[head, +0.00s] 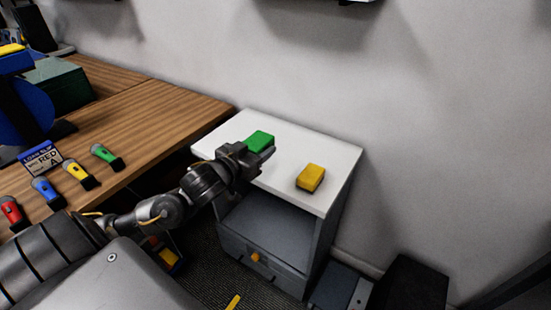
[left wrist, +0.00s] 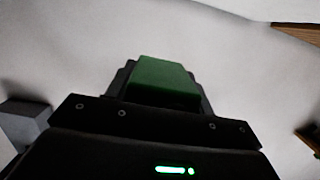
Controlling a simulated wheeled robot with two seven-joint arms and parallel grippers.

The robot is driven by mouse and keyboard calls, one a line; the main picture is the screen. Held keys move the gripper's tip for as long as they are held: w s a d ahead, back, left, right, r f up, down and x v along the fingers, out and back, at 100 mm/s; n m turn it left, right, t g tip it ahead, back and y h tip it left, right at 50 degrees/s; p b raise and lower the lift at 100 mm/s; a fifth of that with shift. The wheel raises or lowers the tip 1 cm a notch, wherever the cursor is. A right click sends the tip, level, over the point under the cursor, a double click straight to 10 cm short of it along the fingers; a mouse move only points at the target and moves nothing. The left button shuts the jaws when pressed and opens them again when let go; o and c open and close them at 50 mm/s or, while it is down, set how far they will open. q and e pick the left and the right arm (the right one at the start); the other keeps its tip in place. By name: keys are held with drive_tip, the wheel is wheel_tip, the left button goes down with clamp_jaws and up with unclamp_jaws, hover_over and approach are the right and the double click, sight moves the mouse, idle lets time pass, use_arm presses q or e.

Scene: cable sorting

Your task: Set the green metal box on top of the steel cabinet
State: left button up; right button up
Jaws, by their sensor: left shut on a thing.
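The small green box (head: 260,140) is held by my left gripper (head: 254,151), which is shut on it, over the back left part of the cabinet top. I cannot tell whether the box touches the top. In the left wrist view the green box (left wrist: 163,76) sits between the dark fingers. The steel cabinet (head: 322,232) is grey with a white top (head: 300,150), an open shelf and a drawer below. My right gripper is not in view.
A yellow block (head: 311,177) lies on the right front of the cabinet top. The wooden table (head: 165,115) at left bears several coloured tools, a sign (head: 41,157) and a dark green case (head: 60,88). A black bin (head: 413,286) stands at right. The wall is close behind.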

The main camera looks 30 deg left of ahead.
use_arm(q)
drive_tip(key=shift+w+a+f, duration=0.1)
drive_tip(key=shift+a, duration=0.45)
drive_tip(key=shift+w+a, duration=0.1)
drive_tip(key=w+a+f, duration=0.2)
drive_tip(key=w, duration=0.1)
drive_tip(key=w+a+f, duration=0.6)
drive_tip(key=shift+w+a+f, duration=0.15)
drive_tip(key=shift+w+f, duration=0.05)
drive_tip(key=shift+w, duration=0.1)
drive_tip(key=shift+w+a+f, duration=0.3)
drive_tip(key=shift+w+f, duration=0.05)
drive_tip(key=shift+f, duration=0.25)
wheel_tip(320, 180, down, 3)
drive_tip(key=shift+f, duration=0.1)
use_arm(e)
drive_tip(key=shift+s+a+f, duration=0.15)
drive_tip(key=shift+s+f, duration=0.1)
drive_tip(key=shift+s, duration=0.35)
